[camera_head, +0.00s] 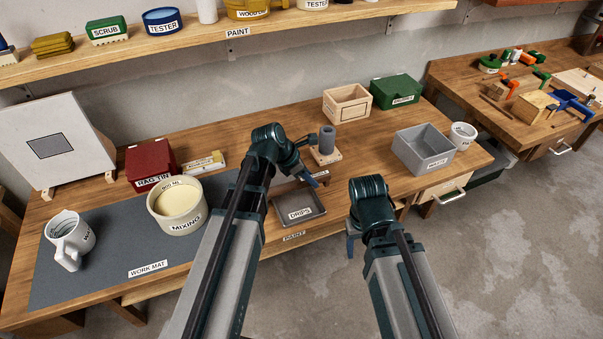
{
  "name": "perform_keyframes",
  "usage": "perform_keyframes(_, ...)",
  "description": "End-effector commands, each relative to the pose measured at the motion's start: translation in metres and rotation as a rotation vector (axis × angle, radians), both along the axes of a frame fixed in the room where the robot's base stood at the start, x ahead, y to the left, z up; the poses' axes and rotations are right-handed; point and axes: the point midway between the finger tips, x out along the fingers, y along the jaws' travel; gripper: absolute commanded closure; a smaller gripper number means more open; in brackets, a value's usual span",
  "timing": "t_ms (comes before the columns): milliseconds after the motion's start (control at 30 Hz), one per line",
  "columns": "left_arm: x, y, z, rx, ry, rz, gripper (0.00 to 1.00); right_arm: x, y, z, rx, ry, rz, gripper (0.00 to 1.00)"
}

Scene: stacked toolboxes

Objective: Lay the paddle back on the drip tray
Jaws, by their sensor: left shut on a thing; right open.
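The grey drip tray (291,221), labelled DRIPS, sits near the table's front edge in the head view. My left gripper (313,181) is just beyond its far right side, pointing down and right. It is shut on the paddle (322,175), a thin brownish strip; my wrist hides much of it, and I cannot tell whether it touches the tray. My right gripper (350,245) is open, right of the tray by the table's front edge, mostly hidden behind its own wrist.
A grey cylinder on a wooden block (327,140) stands just behind my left gripper. The mixing pot (177,221), white mug (69,242) and red rag tin (150,162) are left. A grey bin (424,160) is right. Bare tabletop lies between block and bin.

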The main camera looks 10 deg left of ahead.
Motion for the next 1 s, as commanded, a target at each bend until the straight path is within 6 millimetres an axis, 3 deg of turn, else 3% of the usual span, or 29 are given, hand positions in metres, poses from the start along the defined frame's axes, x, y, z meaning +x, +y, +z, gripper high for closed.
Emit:
perform_keyframes(33, 0.018, 0.008, -0.003, 0.0, 0.001, 0.003, 1.0, 0.0, 0.0, -0.003, 0.0, 0.0, 0.0, 0.37)
perform_keyframes(100, 0.03, 0.014, -0.004, -0.001, 0.001, 0.002, 1.0, 0.0, 0.0, -0.004, 0.0, 0.0, 0.0, 0.37)
perform_keyframes(300, 0.052, 0.027, -0.006, 0.0, 0.0, 0.001, 1.0, 0.0, 0.0, -0.006, 0.0, 0.0, 0.0, 0.37)
perform_keyframes(567, 0.055, 0.029, -0.006, -0.001, 0.001, 0.0, 1.0, 0.0, 0.0, -0.006, 0.0, 0.0, 0.0, 0.37)
perform_keyframes(733, 0.07, 0.037, -0.008, -0.001, 0.0, 0.001, 1.0, 0.0, 0.0, -0.008, 0.0, 0.0, 0.0, 0.37)
perform_keyframes(900, 0.065, 0.035, -0.037, 0.0, 0.001, -0.001, 1.0, 0.0, 0.0, -0.037, 0.0, 0.0, 0.0, 0.37)
perform_keyframes(1000, 0.065, 0.035, -0.044, 0.0, 0.001, -0.001, 1.0, 0.0, 0.0, -0.044, 0.0, 0.0, 0.0, 0.37)
